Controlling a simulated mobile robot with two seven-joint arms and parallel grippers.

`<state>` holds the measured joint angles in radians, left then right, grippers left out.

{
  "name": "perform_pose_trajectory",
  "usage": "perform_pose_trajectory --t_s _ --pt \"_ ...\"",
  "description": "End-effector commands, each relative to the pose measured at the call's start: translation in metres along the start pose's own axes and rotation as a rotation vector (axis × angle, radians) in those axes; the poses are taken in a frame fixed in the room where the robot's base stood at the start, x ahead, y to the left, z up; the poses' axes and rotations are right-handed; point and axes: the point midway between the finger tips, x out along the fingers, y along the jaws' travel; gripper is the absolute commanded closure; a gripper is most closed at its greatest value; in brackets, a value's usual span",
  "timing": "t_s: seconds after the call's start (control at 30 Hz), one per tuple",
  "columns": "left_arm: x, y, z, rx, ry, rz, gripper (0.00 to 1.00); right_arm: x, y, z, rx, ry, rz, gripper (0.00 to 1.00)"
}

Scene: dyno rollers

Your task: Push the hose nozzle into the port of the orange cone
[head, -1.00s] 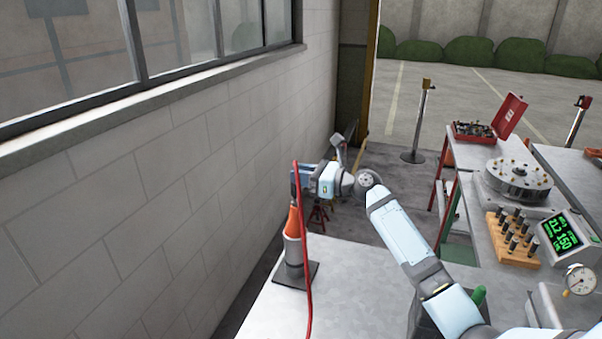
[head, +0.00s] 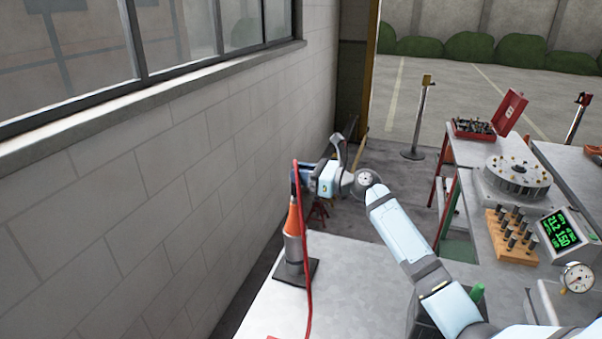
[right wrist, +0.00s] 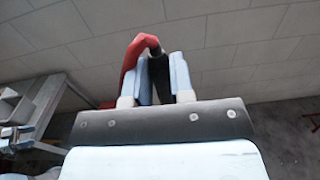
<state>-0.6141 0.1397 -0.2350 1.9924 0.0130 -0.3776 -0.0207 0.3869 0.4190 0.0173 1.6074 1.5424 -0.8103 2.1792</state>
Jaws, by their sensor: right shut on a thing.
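The orange cone (head: 293,221) stands upright on a grey cylinder with a dark square base, at the left corner of the near bench. My right gripper (head: 298,182) is just above the cone's top. In the right wrist view its fingers (right wrist: 160,80) are shut on the dark hose nozzle (right wrist: 158,72). The red hose (head: 307,260) loops over the gripper and hangs down past the right of the cone to the bench. The nozzle's tip and the cone's port are hidden, so I cannot tell whether they touch. My left gripper is not in view.
The block wall (head: 150,200) runs close along the left of the cone. The near bench top (head: 345,280) is clear around the base plate. A wooden block with several pegs (head: 512,240), a green display (head: 562,230) and a dial gauge (head: 577,278) stand at the right.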

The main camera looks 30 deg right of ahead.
Motion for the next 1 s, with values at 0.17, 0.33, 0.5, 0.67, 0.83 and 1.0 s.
perform_pose_trajectory --t_s 0.17,0.33,0.5,0.67,0.83,1.0 --pt "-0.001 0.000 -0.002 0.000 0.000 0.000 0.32 0.000 0.000 0.000 0.001 0.000 0.000 1.00" --pt "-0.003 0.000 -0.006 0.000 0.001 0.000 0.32 0.000 0.000 -0.002 0.000 0.000 0.000 1.00" --pt "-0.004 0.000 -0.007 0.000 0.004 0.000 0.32 0.000 0.000 -0.005 0.000 -0.001 0.000 1.00" --pt "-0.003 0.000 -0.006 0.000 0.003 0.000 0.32 0.000 0.000 -0.007 0.001 0.000 0.000 1.00" --pt "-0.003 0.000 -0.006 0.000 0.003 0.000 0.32 0.000 0.000 -0.010 0.000 0.000 0.000 1.00" --pt "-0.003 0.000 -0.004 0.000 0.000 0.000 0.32 0.000 0.000 -0.012 0.000 0.000 0.000 0.62"
